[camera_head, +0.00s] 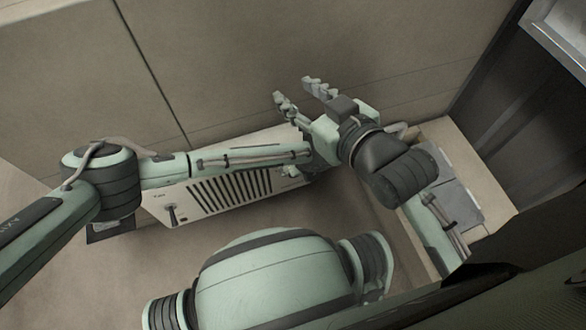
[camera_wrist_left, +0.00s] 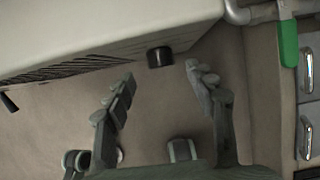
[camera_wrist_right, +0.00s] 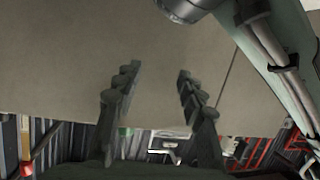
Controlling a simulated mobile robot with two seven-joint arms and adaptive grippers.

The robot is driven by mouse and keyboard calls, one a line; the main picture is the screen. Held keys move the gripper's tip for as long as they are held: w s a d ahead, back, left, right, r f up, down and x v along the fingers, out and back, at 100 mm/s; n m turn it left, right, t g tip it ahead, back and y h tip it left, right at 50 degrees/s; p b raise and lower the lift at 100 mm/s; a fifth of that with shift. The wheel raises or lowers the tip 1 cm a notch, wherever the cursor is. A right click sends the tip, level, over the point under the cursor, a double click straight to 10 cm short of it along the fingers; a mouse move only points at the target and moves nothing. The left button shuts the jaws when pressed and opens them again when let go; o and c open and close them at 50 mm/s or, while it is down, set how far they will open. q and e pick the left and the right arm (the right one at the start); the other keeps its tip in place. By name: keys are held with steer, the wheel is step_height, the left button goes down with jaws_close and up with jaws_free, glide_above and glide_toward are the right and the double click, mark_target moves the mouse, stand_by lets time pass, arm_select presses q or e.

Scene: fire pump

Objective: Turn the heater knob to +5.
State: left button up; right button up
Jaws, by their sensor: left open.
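The heater (camera_head: 230,190) is a pale box with a dark slotted grille, low against the wall.
A black lever (camera_head: 172,213) sticks out at the heater's left end. A grey case (camera_head: 460,200) lies in the pale recess at right. The floor before the heater is clear.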

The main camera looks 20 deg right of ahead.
arm_select(q)
steer(key=b+x, duration=0.1)
steer(key=x, duration=0.4)
steer(key=shift+f+b, duration=0.25)
steer(key=shift+b, duration=0.1)
steer(key=shift+w+f, duration=0.15)
steer(key=shift+f, duration=0.15)
arm_select(e)
steer(key=a+r+t+y, duration=0.3)
steer(key=a+r+t, duration=0.2)
steer(key=r, duration=0.5)
arm_select(q)
steer(key=shift+c, duration=0.3)
arm_select(e)
steer(key=shift+r, duration=0.1)
